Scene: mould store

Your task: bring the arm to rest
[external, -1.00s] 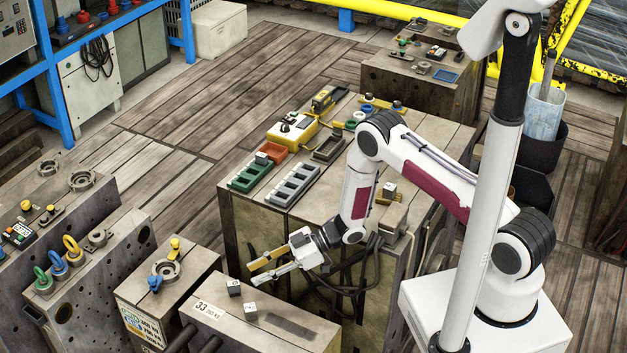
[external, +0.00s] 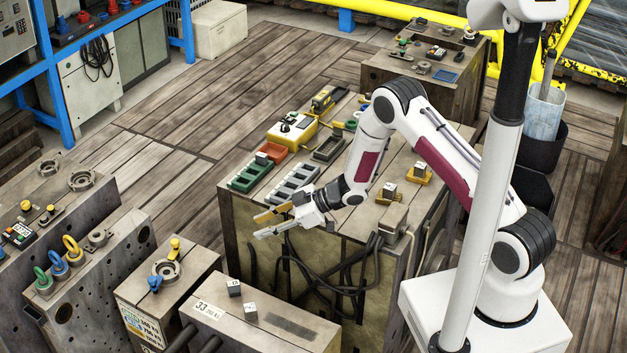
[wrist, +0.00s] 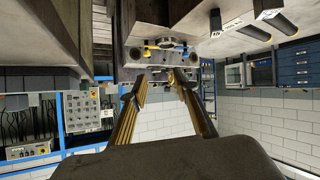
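My gripper (external: 268,225) is in the air beside the front left edge of the central mould block (external: 232,235) in the external view. Its two fingers point left and stand apart with nothing between them. The wrist view also shows both fingers of my gripper (wrist: 163,88) spread, with a gap between the tips. My arm is raised and bent over the central block.
Grey trays (external: 292,184), a green tray (external: 250,175) and a yellow control box (external: 292,130) stand on the central block. Two small cubes, one here (external: 250,310), lie on the front block (external: 275,325). Black cables (external: 340,280) hang below my gripper.

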